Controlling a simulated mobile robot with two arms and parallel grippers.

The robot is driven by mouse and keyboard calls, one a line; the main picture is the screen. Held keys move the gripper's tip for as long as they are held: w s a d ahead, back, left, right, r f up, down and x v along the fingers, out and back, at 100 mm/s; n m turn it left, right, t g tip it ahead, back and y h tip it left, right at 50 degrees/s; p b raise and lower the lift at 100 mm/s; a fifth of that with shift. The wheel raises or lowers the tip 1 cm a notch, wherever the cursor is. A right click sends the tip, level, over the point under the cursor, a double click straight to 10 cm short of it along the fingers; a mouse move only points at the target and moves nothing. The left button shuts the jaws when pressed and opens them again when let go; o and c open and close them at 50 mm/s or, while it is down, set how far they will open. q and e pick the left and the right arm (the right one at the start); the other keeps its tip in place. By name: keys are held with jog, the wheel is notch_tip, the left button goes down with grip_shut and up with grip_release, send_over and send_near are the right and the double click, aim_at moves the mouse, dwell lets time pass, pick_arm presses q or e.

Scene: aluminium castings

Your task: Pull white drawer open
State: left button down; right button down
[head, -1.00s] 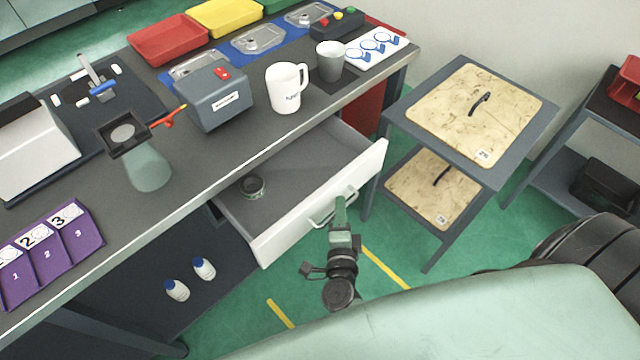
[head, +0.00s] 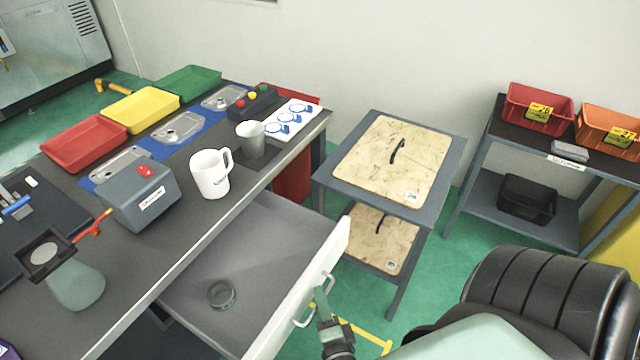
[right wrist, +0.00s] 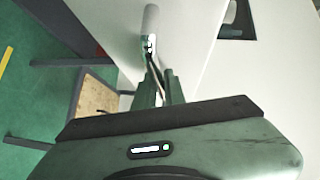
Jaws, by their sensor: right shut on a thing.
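The white drawer (head: 297,306) stands well open under the workbench, with its grey inside showing. A round dark green-rimmed tin or roll (head: 221,294) lies in it. The drawer's handle (head: 329,284) is a pale bar on the white front. My right gripper (head: 321,296) is at the handle and shut on it, partly covering it. In the right wrist view the handle (right wrist: 149,28) runs up from between the close-set fingers of my right gripper (right wrist: 153,68), beside the white front. My left gripper is not in view.
The grey workbench (head: 190,235) carries a white mug (head: 211,174), a grey cup (head: 251,139), a grey box (head: 140,198) and coloured trays. A two-tier stand with wooden boards (head: 393,157) is close right of the drawer. A shelf with bins (head: 537,108) stands farther right.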

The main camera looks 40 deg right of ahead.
jog(key=c, duration=1.8)
grip_release()
jog(key=shift+b+v, duration=0.65)
jog(key=shift+v, duration=3.25)
jog(key=shift+s, duration=0.1)
